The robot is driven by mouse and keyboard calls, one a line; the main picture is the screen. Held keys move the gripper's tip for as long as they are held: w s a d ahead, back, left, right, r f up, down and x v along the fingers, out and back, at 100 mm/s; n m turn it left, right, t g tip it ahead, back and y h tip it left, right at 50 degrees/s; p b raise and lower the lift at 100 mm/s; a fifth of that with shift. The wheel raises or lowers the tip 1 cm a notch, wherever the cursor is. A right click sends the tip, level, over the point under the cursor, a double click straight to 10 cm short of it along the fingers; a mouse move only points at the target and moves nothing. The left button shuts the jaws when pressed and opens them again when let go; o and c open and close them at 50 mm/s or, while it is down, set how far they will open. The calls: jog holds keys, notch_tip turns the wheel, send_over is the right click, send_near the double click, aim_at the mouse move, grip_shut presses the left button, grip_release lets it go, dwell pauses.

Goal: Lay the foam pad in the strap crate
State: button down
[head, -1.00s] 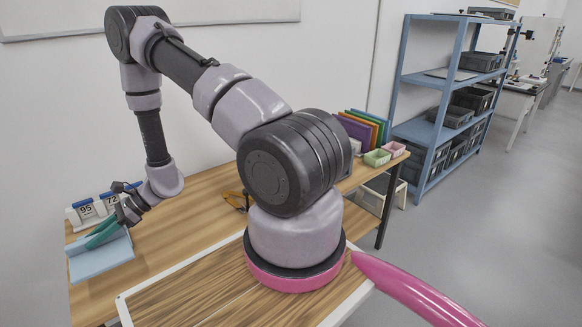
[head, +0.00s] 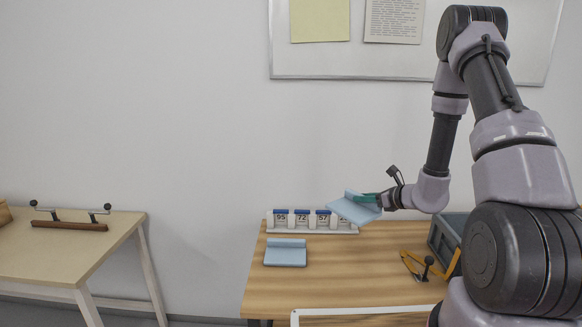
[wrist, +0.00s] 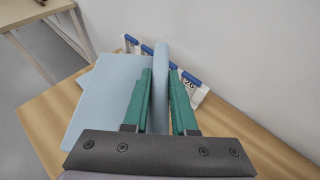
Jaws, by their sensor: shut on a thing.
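My gripper (head: 372,198) has its teal fingers shut on the raised lip of a light blue foam pad (head: 346,211). The pad is held above the table in front of the number rack, with its flat part out to the left. In the wrist view the lip stands between the fingers (wrist: 160,85) and the flat sheet (wrist: 103,98) spreads left. A second, similar light blue pad (head: 285,257) lies on the table to the left. A grey-blue crate (head: 440,238) stands at the table's right, partly hidden by my arm; its inside is not visible.
A white rack (head: 300,227) with blue-topped number cards, 95, 72 and 57 among them, stands at the table's back. An orange-yellow item (head: 411,268) and a black-knobbed piece (head: 429,262) lie before the crate. The middle of the wooden table (head: 335,275) is clear.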

jog(key=d+r+m+t+h, duration=0.1)
jog(key=d+r+m+h, duration=0.1)
jog(key=d, duration=0.3)
jog(key=s+a+f+n+g+y, duration=0.2)
jog(key=s+a+f+n+g, duration=0.1)
jog(key=a, duration=0.7)
jog(key=s+a+f+n+g+y, duration=0.3)
jog(key=a+f+n+g, duration=0.1)
jog(key=a, duration=0.6)
jog(key=s+a+f+n+g+y, duration=0.2)
jog(key=s+a+f+n+g, duration=0.1)
jog(key=a, duration=0.7)
notch_tip(320, 180, down, 3)
jog(key=shift+s+a+f+n+g, duration=0.15)
jog(key=shift+s+a+n+g, duration=0.15)
jog(key=shift+n+g, duration=0.6)
notch_tip(320, 180, down, 10)
jog(key=shift+r, duration=0.2)
jog(key=shift+w+f+y, duration=0.1)
jog(key=shift+f+y, duration=0.15)
jog(key=shift+y, duration=0.05)
jog(key=c, duration=0.7)
grip_release()
jog(key=shift+r, duration=0.1)
